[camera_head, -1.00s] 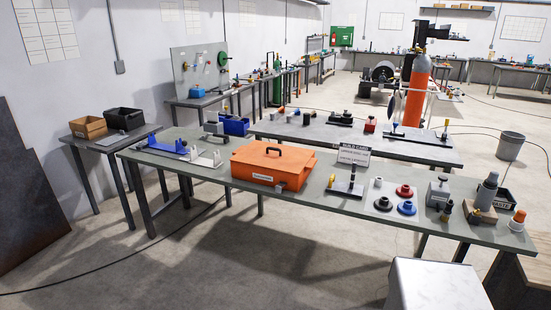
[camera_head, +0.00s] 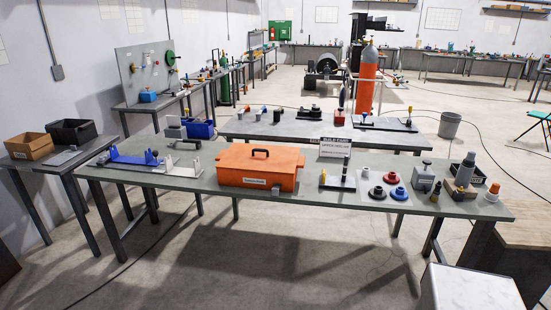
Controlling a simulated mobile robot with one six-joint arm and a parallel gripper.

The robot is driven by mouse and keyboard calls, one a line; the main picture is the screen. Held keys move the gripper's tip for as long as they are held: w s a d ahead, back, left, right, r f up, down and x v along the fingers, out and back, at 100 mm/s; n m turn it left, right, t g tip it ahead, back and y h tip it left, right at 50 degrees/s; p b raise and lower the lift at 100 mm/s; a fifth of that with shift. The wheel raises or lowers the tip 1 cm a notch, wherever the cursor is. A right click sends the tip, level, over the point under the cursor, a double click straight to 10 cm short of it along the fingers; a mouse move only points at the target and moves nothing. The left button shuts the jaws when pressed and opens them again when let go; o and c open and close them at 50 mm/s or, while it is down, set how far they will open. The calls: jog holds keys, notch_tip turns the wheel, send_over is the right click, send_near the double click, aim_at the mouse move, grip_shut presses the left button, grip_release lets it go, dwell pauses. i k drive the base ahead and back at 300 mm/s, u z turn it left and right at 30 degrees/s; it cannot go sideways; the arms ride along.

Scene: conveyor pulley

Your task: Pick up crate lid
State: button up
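An orange crate (camera_head: 240,182) sits closed on the long grey table, left of its middle. Its orange lid (camera_head: 232,158) lies on top and has a dark handle (camera_head: 260,152) in the middle. A pale label shows on the crate's front, too small to read surely. My gripper is not in this view, so its state and place do not show.
The long table (camera_head: 330,202) also bears a blue bracket (camera_head: 135,160) on the left and flanged rings (camera_head: 398,193) right of the crate. A white block (camera_head: 470,290) stands at the front right. The floor in front is clear, with a cable.

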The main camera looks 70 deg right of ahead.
aim_at(251, 157)
jog(key=z, duration=0.6)
jog(key=i, duration=0.7)
jog(key=z, duration=0.25)
